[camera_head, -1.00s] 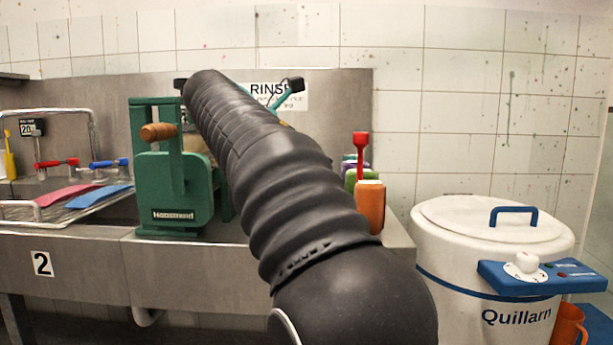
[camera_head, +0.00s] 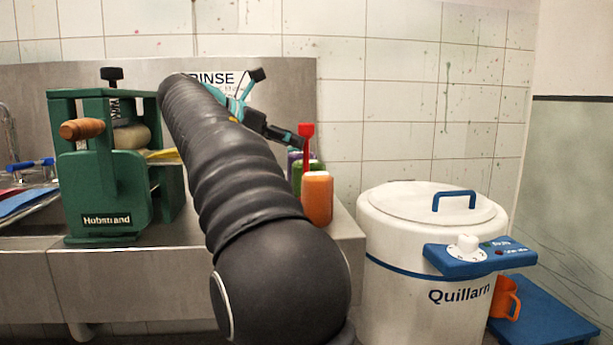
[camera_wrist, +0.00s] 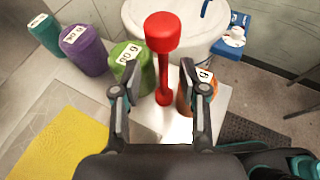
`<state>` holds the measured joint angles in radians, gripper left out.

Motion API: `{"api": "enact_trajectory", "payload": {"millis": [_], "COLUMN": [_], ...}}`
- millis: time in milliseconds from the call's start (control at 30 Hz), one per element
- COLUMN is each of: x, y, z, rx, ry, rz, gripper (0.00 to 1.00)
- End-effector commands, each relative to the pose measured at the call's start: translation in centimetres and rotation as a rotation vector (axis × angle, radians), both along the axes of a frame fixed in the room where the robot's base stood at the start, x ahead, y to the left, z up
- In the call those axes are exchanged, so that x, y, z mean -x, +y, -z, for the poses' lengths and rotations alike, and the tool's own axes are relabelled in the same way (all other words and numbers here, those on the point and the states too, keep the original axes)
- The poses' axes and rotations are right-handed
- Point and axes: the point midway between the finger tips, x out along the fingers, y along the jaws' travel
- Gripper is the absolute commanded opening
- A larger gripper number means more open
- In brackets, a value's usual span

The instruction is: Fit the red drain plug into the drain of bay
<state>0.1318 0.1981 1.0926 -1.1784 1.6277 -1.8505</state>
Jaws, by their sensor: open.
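The red drain plug (camera_head: 306,145) stands upright at the right end of the steel counter, its lower part hidden behind an orange container in the head view. In the wrist view the red plug (camera_wrist: 162,62) shows a thick head on a thin stem with a wider foot. My gripper (camera_head: 292,140) is close beside the plug. In the wrist view my gripper (camera_wrist: 158,75) is open, with a finger to each side of the plug's stem in the picture. I cannot tell whether the stem is fully between the fingertips. No drain shows clearly.
An orange container (camera_head: 317,198), a green one (camera_wrist: 128,62) and a purple one (camera_wrist: 84,50) stand close around the plug. A green wringer (camera_head: 108,185) stands on the counter to the left. A white lidded boiler (camera_head: 425,245) stands right of the counter. A yellow sheet (camera_wrist: 65,145) lies nearby.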

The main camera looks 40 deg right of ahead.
Motion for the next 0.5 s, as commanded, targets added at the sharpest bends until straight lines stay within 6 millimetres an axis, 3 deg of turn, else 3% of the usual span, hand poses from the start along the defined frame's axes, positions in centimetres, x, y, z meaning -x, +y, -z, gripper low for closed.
{"api": "enact_trajectory", "payload": {"millis": [300,500], "x": [0.7,0.8], "y": [-3.7,-4.7], "z": [1.7,2.2], "rx": [0.000,0.000], "ry": [0.002,0.000], "rz": [0.006,0.003], "gripper": [0.43,0.43]}}
